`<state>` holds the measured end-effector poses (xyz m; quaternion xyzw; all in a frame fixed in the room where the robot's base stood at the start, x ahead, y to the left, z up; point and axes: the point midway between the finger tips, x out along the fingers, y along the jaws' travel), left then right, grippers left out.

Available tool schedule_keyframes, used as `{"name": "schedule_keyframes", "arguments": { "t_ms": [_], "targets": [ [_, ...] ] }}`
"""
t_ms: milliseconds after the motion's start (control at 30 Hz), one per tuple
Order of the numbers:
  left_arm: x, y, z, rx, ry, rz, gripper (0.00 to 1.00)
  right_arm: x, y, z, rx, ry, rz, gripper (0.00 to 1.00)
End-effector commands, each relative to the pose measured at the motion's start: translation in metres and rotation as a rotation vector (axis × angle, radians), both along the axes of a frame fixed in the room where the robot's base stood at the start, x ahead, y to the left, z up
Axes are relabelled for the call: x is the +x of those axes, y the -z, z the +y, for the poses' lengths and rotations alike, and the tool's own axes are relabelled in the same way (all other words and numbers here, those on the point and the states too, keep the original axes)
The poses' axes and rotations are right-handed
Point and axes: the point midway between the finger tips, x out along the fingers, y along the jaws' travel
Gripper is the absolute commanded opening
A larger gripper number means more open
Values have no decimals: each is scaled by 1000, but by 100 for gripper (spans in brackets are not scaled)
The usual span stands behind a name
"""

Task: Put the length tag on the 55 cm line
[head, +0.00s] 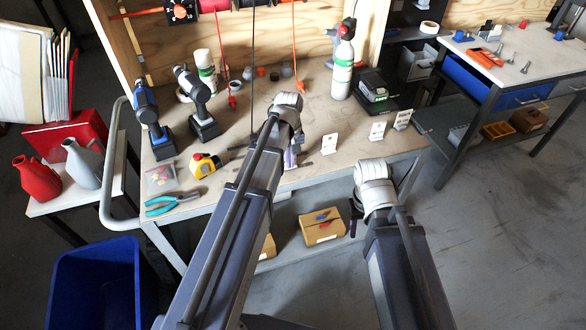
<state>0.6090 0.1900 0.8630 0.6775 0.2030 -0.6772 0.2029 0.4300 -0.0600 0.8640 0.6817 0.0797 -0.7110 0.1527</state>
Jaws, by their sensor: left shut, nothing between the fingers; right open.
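Three small white standing cards, which look like tags, are on the workbench (258,115): one near the middle (329,143), one right of it (377,131), one farther right (402,119). Their print is too small to read. A red line (219,50), a black line (253,55) and an orange line (294,45) hang from above; I cannot tell which is 55 cm. My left gripper (291,158) is over the bench, shut and empty, largely hidden by its wrist. My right gripper (357,218) is open beyond the bench's front edge, its fingers mostly hidden.
A white-green cylinder (342,70) and black box (378,92) stand at the back right. The bench's front right is fairly clear.

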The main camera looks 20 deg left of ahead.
Motion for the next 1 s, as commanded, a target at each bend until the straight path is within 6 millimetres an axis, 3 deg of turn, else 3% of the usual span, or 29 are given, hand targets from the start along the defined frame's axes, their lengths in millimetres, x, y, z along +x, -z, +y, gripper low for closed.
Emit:
{"name": "schedule_keyframes", "arguments": {
  "t_ms": [33,100,300,500,1000],
  "targets": [
    [21,0,10,0,-4,0,0,0,0,0,0,0,0,50],
    [38,0,21,0,-3,0,0,0,0,0,0,0,0,50],
    [69,0,43,0,-2,0,0,0,0,0,0,0,0,50],
    [75,0,49,0,0,0,0,0,0,0,0,0,0,50],
    [67,0,47,0,0,0,0,0,0,0,0,0,0,50]
  ]
}}
